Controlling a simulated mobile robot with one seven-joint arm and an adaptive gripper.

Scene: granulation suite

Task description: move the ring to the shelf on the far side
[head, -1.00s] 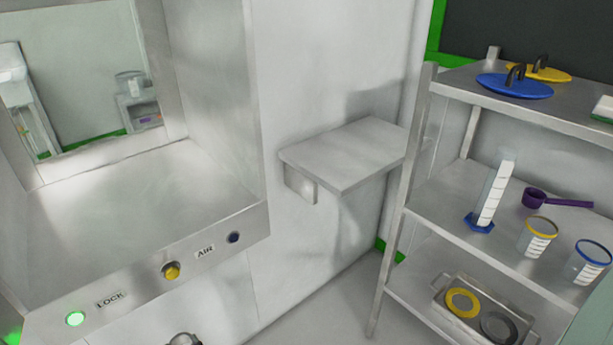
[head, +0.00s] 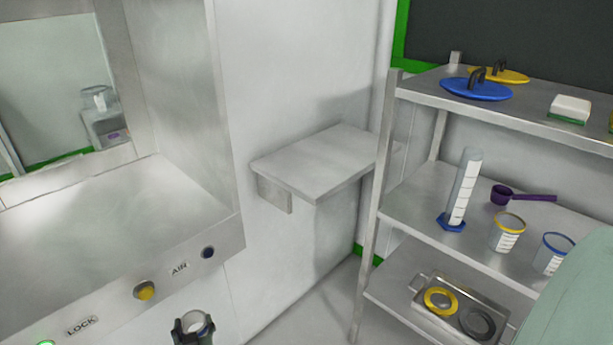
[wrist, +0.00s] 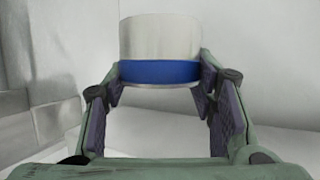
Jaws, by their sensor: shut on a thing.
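My gripper (head: 193,331) shows at the bottom edge of the head view, below the hatch front. In the wrist view my gripper (wrist: 160,78) is shut on a pale round-walled piece with a blue band (wrist: 160,38), its fingers on both sides of the band. I cannot tell for sure that this piece is the ring. A yellow ring (head: 440,301) and a dark grey ring (head: 477,322) lie in a metal tray (head: 418,281) on the lower rack shelf. Through the hatch window, a far-side stand (head: 106,128) bears a clear container (head: 97,98).
The steel hatch floor (head: 110,220) is bare. Its front carries a yellow button (head: 145,291) and a dark button (head: 208,253). An empty wall shelf (head: 318,163) juts out beside it. The right rack holds lids, a cylinder (head: 465,187), a purple scoop (head: 502,195) and beakers.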

